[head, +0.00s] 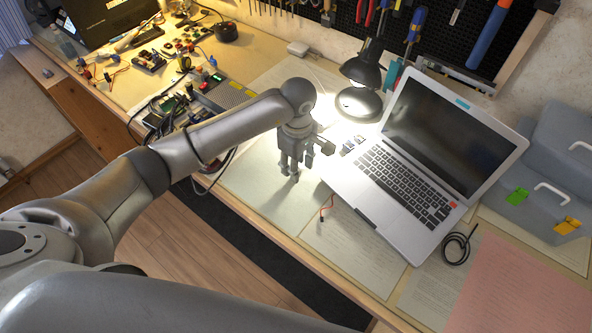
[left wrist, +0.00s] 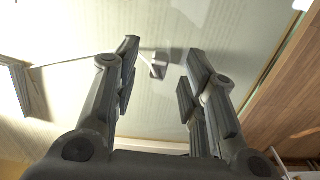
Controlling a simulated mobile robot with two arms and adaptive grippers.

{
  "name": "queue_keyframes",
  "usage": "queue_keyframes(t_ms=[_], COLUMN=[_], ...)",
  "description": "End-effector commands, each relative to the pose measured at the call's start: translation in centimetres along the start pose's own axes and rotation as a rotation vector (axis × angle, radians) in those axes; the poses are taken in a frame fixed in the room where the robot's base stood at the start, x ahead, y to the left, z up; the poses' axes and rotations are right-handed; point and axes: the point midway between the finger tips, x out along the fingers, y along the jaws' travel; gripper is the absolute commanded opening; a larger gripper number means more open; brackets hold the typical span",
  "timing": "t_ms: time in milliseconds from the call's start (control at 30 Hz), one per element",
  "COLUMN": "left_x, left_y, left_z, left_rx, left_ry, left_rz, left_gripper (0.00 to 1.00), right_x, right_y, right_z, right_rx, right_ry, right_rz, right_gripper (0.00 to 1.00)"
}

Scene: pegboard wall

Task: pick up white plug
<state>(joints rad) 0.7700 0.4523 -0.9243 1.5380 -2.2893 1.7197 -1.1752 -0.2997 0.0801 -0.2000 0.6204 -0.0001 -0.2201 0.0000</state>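My left gripper (head: 289,172) points down over the pale sheets on the bench, left of the laptop. In the left wrist view its two fingers (left wrist: 160,82) are apart with nothing held between them. A small whitish plug-like piece (left wrist: 158,69) with a short stub lies on the sheet beyond the fingertips, between the two fingers in that picture. I cannot make it out in the head view, where the gripper may hide it. My right gripper is not in view.
The open laptop (head: 400,170) stands close right of my gripper, with a black lamp (head: 359,100) behind it. Circuit boards and cables (head: 185,105) lie left. A white adapter (head: 297,48) sits by the pegboard. A red wire (head: 326,207) lies near the bench's front edge.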

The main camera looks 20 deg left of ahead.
Motion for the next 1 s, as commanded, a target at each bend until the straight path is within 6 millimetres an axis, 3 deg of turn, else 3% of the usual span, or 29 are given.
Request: queue_keyframes(t_ms=[200,467,767,1000], left_x=[2.6,2.9,2.9,2.9], left_y=[0.0,0.0,0.0,0.0], left_z=[0.1,0.1,0.1,0.1], left_rx=[-0.002,0.000,-0.001,-0.001], left_ry=[-0.001,0.000,0.000,0.000], left_rz=[-0.001,0.001,0.001,0.001], left_gripper=[0.39,0.39,0.03,0.02], right_x=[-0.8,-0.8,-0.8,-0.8], right_y=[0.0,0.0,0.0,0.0], right_z=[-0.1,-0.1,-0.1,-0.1], right_rx=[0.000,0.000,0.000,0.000], right_ry=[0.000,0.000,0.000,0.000], right_rz=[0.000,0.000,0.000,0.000], right_gripper=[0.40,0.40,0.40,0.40])
